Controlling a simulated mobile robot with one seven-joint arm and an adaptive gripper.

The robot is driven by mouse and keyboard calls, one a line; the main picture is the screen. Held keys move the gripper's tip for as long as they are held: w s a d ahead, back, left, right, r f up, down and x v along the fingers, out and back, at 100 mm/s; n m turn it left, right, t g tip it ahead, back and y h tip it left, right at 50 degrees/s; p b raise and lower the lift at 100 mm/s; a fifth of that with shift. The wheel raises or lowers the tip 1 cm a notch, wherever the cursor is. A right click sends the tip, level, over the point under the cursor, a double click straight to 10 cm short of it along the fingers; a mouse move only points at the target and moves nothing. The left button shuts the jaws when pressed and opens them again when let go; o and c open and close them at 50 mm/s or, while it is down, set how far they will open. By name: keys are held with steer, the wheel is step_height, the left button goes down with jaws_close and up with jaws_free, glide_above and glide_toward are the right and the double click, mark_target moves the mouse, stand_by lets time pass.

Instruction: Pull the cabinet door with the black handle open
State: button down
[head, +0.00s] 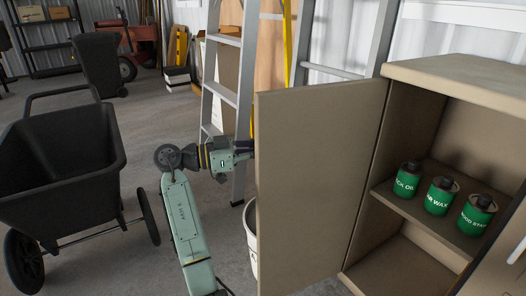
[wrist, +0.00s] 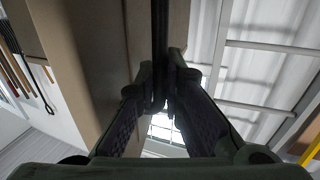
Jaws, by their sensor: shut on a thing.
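The cabinet (head: 455,72) is tan and stands at the right in the head view. Its left door (head: 318,190) is swung wide open, showing the shelf inside. My gripper (head: 248,150) is at the far left edge of this door, on its outer side. In the wrist view the black handle (wrist: 160,45) runs up along the door (wrist: 105,60), and my gripper (wrist: 165,105) is shut on it. In the head view the door hides the handle and my fingertips. Another door edge (head: 500,255) shows at the lower right, with a light handle.
Several green cans (head: 439,196) stand on the cabinet's shelf (head: 420,210). A stepladder (head: 228,90) and a white bucket (head: 251,235) are behind the door and my arm. A black wheelbarrow (head: 60,165) stands at the left. Some bare floor (head: 140,110) lies between.

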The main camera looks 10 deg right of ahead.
steer(key=shift+w, duration=0.3)
steer(key=c, duration=2)
jaws_free()
steer(key=shift+o, duration=0.2)
steer(key=a, duration=1.2)
steer(key=shift+c, duration=0.4)
